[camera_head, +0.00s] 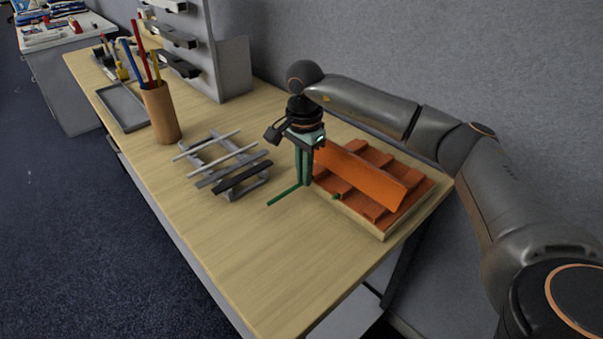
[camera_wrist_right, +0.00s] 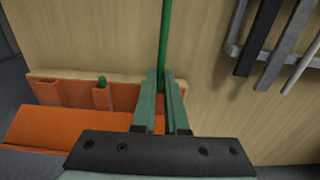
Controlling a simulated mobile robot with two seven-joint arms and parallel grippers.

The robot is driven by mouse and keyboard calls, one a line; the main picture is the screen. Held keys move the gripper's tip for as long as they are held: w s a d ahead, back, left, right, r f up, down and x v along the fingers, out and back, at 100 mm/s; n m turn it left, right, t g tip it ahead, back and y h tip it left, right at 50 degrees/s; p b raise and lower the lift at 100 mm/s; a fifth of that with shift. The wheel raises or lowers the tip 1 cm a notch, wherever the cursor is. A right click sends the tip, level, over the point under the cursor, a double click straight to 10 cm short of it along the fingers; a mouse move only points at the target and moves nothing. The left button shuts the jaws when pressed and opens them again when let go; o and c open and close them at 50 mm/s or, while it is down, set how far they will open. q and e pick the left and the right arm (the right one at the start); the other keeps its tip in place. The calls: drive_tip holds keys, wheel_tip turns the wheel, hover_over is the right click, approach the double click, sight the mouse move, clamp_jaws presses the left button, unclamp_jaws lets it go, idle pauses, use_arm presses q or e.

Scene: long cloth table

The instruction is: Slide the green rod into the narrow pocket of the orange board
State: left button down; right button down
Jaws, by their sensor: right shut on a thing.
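My right gripper (camera_head: 303,182) is pointed down, shut on the green rod (camera_head: 283,196), just left of the orange board (camera_head: 362,180). The rod lies about level, low over the table, and its free part sticks out to the front left. In the right wrist view the rod (camera_wrist_right: 165,35) runs up the picture from between the fingertips (camera_wrist_right: 164,78); its other end is hidden. The orange board (camera_wrist_right: 60,92) has several ridges and a light wood edge. A small green piece (camera_head: 335,197) shows at its near edge, also in the wrist view (camera_wrist_right: 101,80), apart from the visible rod.
A grey rack (camera_head: 225,163) with several bars stands left of the gripper. Behind it are a wooden cup (camera_head: 160,112) with coloured sticks, a grey tray (camera_head: 122,106) and a drawer unit (camera_head: 190,50). The front table (camera_head: 240,265) is clear. A grey wall panel runs behind.

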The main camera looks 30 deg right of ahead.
drive_tip(key=shift+w+d, duration=0.1)
drive_tip(key=shift+d, duration=0.75)
drive_tip(key=c, duration=0.9)
unclamp_jaws()
drive_tip(key=shift+d, duration=0.1)
drive_tip(key=shift+o, duration=0.2)
drive_tip(key=shift+d, duration=0.1)
wheel_tip(320, 180, up, 13)
drive_tip(key=shift+f+p, duration=0.2)
drive_tip(key=shift+p, duration=0.1)
